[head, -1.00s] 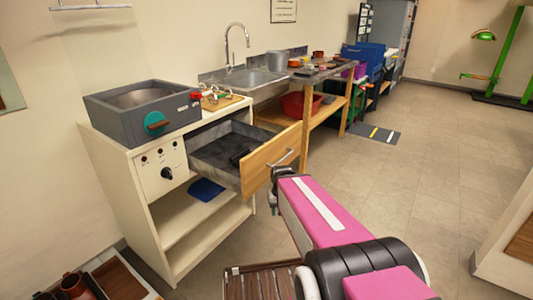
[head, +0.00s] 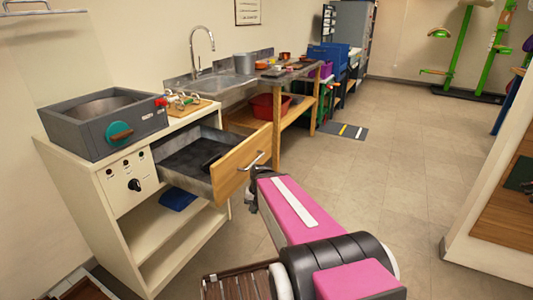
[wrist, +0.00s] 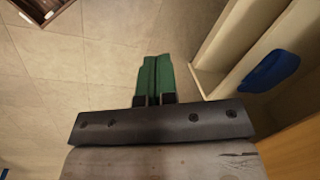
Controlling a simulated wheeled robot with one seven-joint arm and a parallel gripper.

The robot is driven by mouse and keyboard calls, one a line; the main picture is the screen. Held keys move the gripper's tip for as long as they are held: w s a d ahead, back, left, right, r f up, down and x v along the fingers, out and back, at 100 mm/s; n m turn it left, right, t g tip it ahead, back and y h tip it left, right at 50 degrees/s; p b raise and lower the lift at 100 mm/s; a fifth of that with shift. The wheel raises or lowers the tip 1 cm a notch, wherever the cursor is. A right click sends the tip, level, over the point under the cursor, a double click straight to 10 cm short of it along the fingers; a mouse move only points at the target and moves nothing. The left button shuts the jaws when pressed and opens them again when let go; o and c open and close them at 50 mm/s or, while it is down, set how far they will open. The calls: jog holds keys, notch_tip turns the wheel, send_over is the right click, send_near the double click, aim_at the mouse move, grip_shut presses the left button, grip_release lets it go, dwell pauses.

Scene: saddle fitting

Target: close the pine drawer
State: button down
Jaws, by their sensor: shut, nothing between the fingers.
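The pine drawer (head: 241,165) is pulled out of the cream cabinet, and its grey inside shows with a dark object lying in it. Its pine front carries a metal bar handle (head: 254,161). My pink arm reaches up to just right of the drawer front in the head view, and the wrist end there is mostly hidden behind the arm. In the wrist view my gripper (wrist: 154,62) has its green fingers shut together, with nothing between them, above the tiled floor. A pine panel (wrist: 295,150), seemingly the drawer front, shows at the lower right there.
The cream cabinet (head: 115,215) holds a grey basin unit with a teal knob on top. A blue cloth-like item (head: 178,199) lies on its open shelf. A slatted wooden piece (head: 235,284) stands low in front.

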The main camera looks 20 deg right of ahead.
aim_at(225, 133)
jog(key=w+d+r+m+t+y, duration=0.4)
jog(key=w+d+m+y, duration=0.1)
jog(key=w+d+m, duration=0.35)
jog(key=w+d+r+m+t+y, duration=0.3)
jog(key=w+d+m+t+y, duration=0.1)
jog(key=w+d+m, duration=0.4)
jog(key=d+r+m+t+y, duration=0.2)
jog(key=d+r+m+t, duration=0.3)
jog(key=d+m, duration=0.5)
jog(key=w+a+n, duration=0.2)
jog(key=w+a, duration=0.5)
jog(key=w, duration=0.3)
jog(key=shift+w+a+r, duration=0.15)
jog(key=shift+w+a, duration=0.2)
jog(key=shift+a, duration=0.05)
jog(key=shift+w+n, duration=0.1)
jog(key=shift+n, duration=0.15)
jog(key=x, duration=2)
jog(key=f+x, duration=0.1)
jog(key=x, duration=0.9)
jog(key=shift+w+a, duration=0.1)
jog(key=shift+a, duration=0.05)
jog(key=shift+w+a, duration=0.45)
jog(key=shift+w, duration=0.05)
jog(key=shift+w+a, duration=0.1)
